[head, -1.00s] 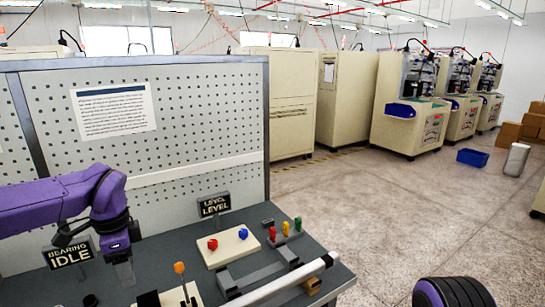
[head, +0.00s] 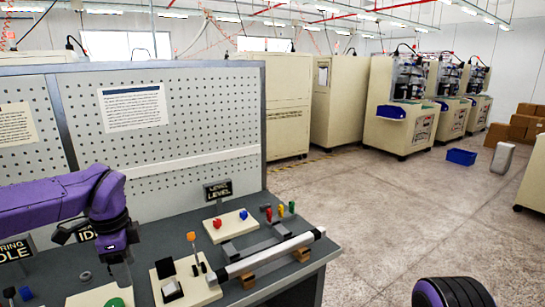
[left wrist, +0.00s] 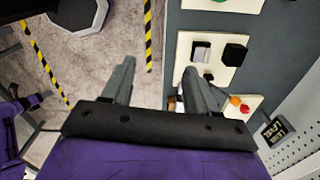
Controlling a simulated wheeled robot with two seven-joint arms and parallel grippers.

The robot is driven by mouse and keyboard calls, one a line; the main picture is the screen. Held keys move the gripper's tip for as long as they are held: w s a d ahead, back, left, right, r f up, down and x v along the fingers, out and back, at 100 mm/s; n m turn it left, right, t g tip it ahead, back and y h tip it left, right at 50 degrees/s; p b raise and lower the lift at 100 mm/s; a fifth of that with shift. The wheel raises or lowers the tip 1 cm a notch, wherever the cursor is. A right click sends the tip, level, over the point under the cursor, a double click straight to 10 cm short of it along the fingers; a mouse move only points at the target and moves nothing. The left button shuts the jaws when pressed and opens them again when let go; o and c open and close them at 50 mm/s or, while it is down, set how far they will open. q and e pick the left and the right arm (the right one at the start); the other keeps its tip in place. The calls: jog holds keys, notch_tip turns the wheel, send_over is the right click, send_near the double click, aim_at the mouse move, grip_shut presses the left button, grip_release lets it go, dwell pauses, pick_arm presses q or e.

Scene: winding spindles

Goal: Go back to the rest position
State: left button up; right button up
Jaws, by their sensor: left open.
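My left gripper (head: 122,278) hangs at the end of the purple arm at the left of the head view, fingers down over the bench's near left part. The left wrist view shows its two grey fingers spread apart (left wrist: 157,75) with nothing between them. A silver spindle bar (head: 270,255) lies slantwise near the bench's front edge, with wooden blocks under it. A cream plate with a black block and an orange-topped post (head: 212,290) lies between gripper and bar. My right gripper is not in view.
The grey workbench (head: 160,242) has a pegboard (head: 170,120) behind it. A LEVEL sign (head: 218,191) and a plate with red and blue knobs (head: 231,224) stand at the back. Open floor (head: 390,200) lies to the right. A blue bin (head: 461,157) sits far off.

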pick_arm(q)
jog(key=w+a+f+m+t+y, duration=0.2)
jog(key=a+f+m+y, duration=0.3)
jog(key=m, duration=0.8)
notch_tip(320, 180, down, 18)
jog(key=s+d+m+t+y+b, duration=0.1)
jog(key=m+t+b, duration=0.1)
jog(key=m, duration=0.8)
jog(key=s+d+m+t+y+b, duration=0.1)
jog(key=s+m+t+y+b, duration=0.1)
jog(key=m, duration=0.8)
jog(key=s+d+f+m+h+b, duration=0.2)
jog(key=s+d+f+m+h, duration=0.15)
jog(key=s+f+m, duration=0.65)
jog(key=s+d+f+m+g+h+b, duration=0.1)
jog(key=s+f+m+g+b, duration=0.2)
jog(key=s+f+m, duration=0.5)
jog(key=s+f+b, duration=0.1)
jog(key=s+f, duration=0.6)
jog(key=s, duration=0.4)
jog(key=shift+d+m, duration=0.15)
jog(key=shift+m, duration=0.25)
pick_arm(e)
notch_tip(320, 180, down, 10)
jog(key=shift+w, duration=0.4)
pick_arm(q)
jog(key=shift+w, duration=0.15)
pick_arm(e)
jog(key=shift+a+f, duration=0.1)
